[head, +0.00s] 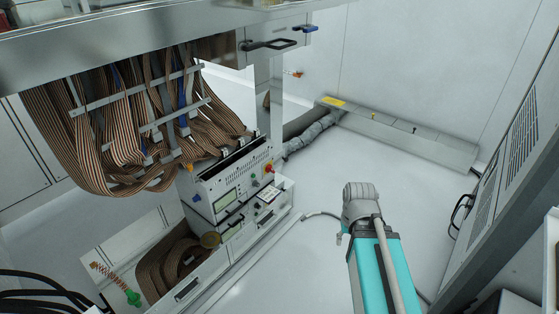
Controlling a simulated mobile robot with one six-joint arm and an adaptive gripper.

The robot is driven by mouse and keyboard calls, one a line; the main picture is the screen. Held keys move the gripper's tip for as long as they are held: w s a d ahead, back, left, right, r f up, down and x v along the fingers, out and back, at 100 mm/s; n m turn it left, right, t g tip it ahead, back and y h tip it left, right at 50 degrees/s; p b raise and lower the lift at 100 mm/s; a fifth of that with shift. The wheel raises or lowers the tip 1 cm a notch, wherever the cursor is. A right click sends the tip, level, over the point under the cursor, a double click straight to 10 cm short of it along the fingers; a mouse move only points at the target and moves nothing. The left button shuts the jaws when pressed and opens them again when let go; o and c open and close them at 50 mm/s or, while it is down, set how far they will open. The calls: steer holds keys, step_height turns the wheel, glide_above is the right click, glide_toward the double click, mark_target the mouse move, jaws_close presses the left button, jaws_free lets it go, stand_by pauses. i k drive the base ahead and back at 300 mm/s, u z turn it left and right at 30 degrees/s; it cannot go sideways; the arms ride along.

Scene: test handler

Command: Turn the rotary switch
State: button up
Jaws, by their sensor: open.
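A white control unit (208,194) stands below the test handler, left of the middle in the head view. Its front panel has a small display (226,199), a red knob on a yellow base (268,169) near the right end, and small buttons. The red knob may be the rotary switch, but it is too small to make out its position. My gripper is not in view, so nothing of mine is seen touching the panel.
Thick striped cable bundles (110,140) hang left of the unit. A grey cabinet (510,150) borders the right side. The pale floor (320,250) between them is mostly clear.

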mark_target(268, 169)
steer(key=i, duration=0.9)
steer(key=u, duration=0.05)
